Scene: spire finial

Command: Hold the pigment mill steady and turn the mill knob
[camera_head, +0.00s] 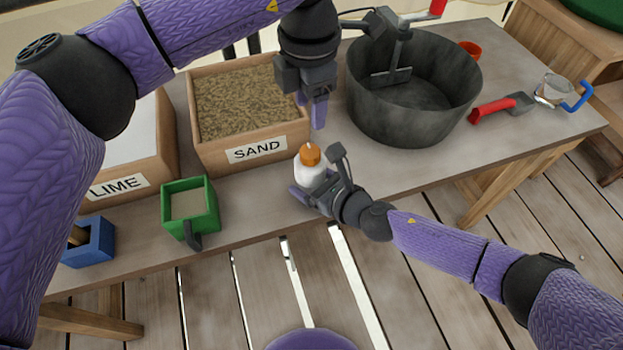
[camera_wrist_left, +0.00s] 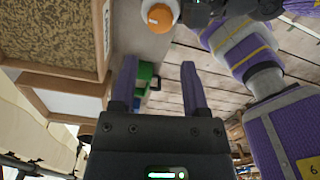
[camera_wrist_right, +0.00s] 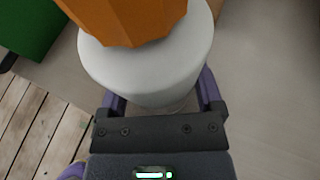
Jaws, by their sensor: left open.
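The pigment mill stands upright near the table's front edge, with a white body (camera_head: 308,174) and a faceted orange knob (camera_head: 310,154) on top. My right gripper (camera_head: 312,194) has its fingers on both sides of the white body, low down; the right wrist view shows the body (camera_wrist_right: 150,75) between them and the knob (camera_wrist_right: 125,18) above. My left gripper (camera_head: 312,108) is open and empty, above the table just behind the mill and apart from it. In the left wrist view the knob (camera_wrist_left: 160,17) lies beyond the open fingers (camera_wrist_left: 160,80).
A sand box (camera_head: 247,168) and a lime box (camera_head: 160,178) stand behind left. A green box (camera_head: 173,213) and a blue box (camera_head: 100,245) are at the front left. A dark tub (camera_head: 400,125) and a red-handled scoop (camera_head: 492,108) are to the right.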

